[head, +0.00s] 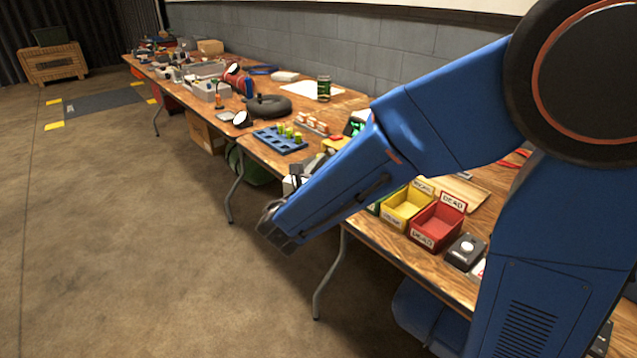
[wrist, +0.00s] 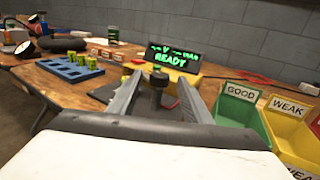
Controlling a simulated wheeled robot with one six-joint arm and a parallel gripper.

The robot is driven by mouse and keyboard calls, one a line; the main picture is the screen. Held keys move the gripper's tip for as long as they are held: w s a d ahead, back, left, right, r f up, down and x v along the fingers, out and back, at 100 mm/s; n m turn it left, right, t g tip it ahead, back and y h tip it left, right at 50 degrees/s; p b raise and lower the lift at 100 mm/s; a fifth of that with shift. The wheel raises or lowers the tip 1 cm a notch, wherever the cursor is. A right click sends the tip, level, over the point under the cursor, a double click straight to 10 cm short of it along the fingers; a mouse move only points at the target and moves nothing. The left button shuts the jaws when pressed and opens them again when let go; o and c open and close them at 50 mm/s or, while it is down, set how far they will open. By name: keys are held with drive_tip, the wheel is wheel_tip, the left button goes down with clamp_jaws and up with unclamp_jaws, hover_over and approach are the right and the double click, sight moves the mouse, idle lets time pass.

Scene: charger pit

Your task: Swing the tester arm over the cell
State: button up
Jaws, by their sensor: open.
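The tester shows in the wrist view as a dark display (wrist: 172,57) with green text reading READY, above a yellow body (wrist: 188,77). In the head view only its green-lit display (head: 356,124) and part of the yellow body show past my arm. A black knob on a post (wrist: 158,80), seemingly part of the tester arm, stands in front of the display. My gripper (wrist: 160,76) is open, its two grey fingers either side of the knob in the picture; I cannot tell if they touch it. I cannot make out a cell in the tester.
A blue tray (head: 275,143) with several green cells (head: 289,132) lies left of the tester. Green (wrist: 240,105), yellow (head: 403,208) and red (head: 435,226) labelled bins stand to the right. A black button box (head: 465,250) sits beyond them. The floor in front of the table is clear.

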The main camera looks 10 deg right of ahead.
drive_tip(key=v, duration=0.9)
drive_tip(key=shift+c, duration=0.7)
